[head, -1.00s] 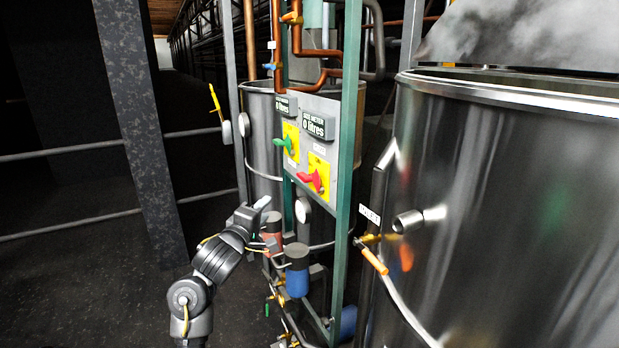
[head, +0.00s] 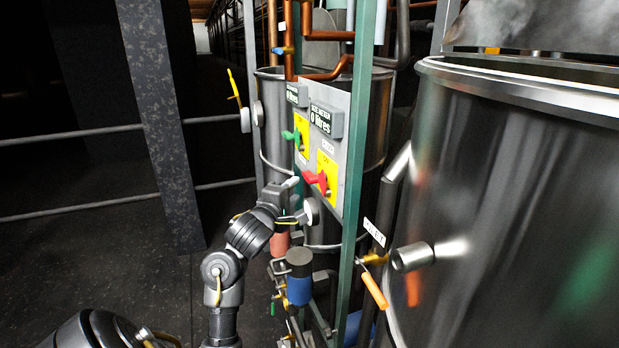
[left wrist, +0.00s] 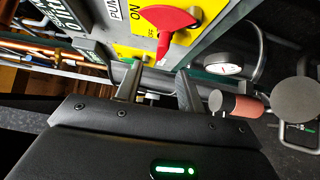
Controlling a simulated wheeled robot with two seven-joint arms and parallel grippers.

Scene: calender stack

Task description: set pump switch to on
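The red pump switch (head: 316,181) sits on a yellow plate on the grey control panel (head: 334,105). In the left wrist view the red switch (left wrist: 168,20) stands out from a plate marked ON and OFF, beside a PUMP label. Its exact setting is hard to tell. My left gripper (head: 291,184) is left of the red switch, close to the panel's lower left edge. In the left wrist view its fingers (left wrist: 158,78) are spread with nothing between them, just below the red switch and apart from it. My right gripper is not in view.
A green switch (head: 291,136) is on the panel's left, below dark meter displays. A green frame post (head: 358,150) stands right of the panel. A large steel tank (head: 510,210) fills the right. A round gauge (left wrist: 223,63) and pipes are near the gripper. Open floor lies left.

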